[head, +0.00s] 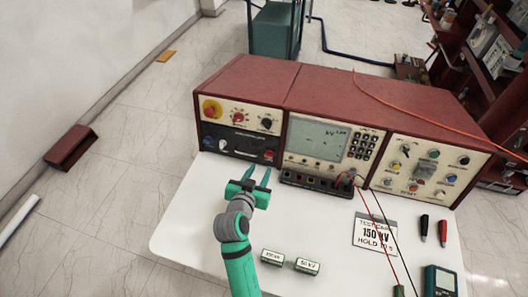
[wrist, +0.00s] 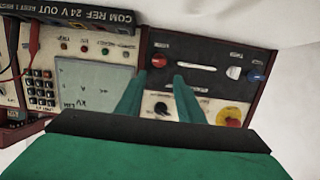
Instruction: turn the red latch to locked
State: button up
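The red latch (wrist: 158,61) is a small red knob on the dark lower panel of the left cabinet section. In the wrist view, which shows the panel upside down, it lies just beyond my gripper's tips, in line with the gap between them. In the head view it is a small red spot (head: 268,155) at the panel's right end. My gripper (head: 258,172) is open and empty in front of it, its two green fingers apart in the wrist view (wrist: 158,82). Contact with the latch does not show. Its setting and small labels are too blurred to read.
The dark panel also has a white knob (wrist: 234,72) and a blue knob (wrist: 255,76). Above it sit a red-yellow button (head: 211,109) and other knobs. The white table (head: 190,215) carries two small label blocks, a test card, probes and a meter. Red and black leads hang at right.

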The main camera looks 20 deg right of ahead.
aim_at(269, 156)
jog(key=x, duration=1)
jog(key=shift+s+d, duration=0.1)
jog(key=shift+d, duration=0.05)
jog(key=c, duration=0.3)
jog(key=shift+d, duration=0.1)
jog(key=c, duration=0.5)
